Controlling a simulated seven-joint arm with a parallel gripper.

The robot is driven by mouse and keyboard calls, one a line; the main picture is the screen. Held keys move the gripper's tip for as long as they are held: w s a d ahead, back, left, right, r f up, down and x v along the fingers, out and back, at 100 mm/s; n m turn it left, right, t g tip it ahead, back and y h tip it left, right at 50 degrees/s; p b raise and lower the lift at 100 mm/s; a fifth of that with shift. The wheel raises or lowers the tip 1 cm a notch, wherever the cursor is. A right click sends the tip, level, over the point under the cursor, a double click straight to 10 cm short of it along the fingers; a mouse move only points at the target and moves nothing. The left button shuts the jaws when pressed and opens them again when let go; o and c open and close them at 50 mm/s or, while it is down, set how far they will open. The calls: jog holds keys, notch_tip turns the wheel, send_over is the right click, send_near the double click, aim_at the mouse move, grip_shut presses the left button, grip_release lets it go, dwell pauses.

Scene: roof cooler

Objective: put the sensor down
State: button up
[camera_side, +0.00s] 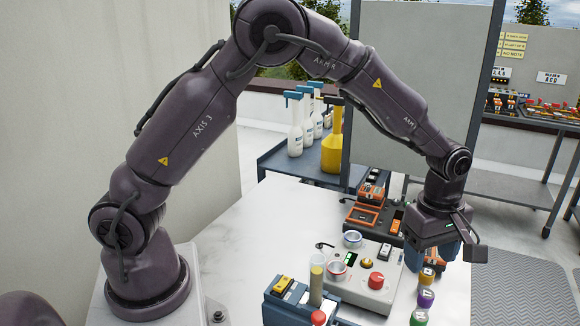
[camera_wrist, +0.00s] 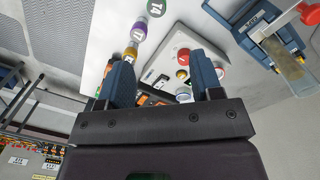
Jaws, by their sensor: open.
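My gripper (camera_side: 430,255) is open over the right side of the white table, beside a grey control box (camera_side: 345,288). Its two blue fingers are spread apart, and I see nothing held between them in the wrist view (camera_wrist: 162,68). I cannot tell for sure which object is the sensor. A small white piece with a dark top (camera_side: 386,251) stands at the box's right back. An orange object (camera_side: 434,255) shows behind the fingers in the side view; whether they touch it is unclear.
Orange, purple (camera_side: 426,297) and green (camera_side: 419,317) capped containers stand in a row near the right table edge. A blue holder (camera_side: 290,302) with a clear tube is at the front. Orange devices (camera_side: 368,213) sit behind the box. The table's left is clear.

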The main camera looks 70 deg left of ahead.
jog(key=s+a+r+m+t, duration=0.1)
jog(key=s+a+r+m, duration=0.25)
jog(key=r, duration=0.45)
jog(key=s+a+r+m+t, duration=0.2)
jog(key=s+m, duration=0.4)
jog(key=s, duration=0.4)
jog(key=s+a+r+m+t, duration=0.2)
jog(key=s+a+r+m, duration=0.1)
jog(key=s+r+m, duration=0.4)
jog(key=s, duration=0.3)
jog(key=shift+s+a, duration=0.2)
jog(key=shift+a, duration=0.2)
jog(key=shift+o, duration=0.5)
jog(key=shift+s+m, duration=0.3)
jog(key=shift+m, duration=0.15)
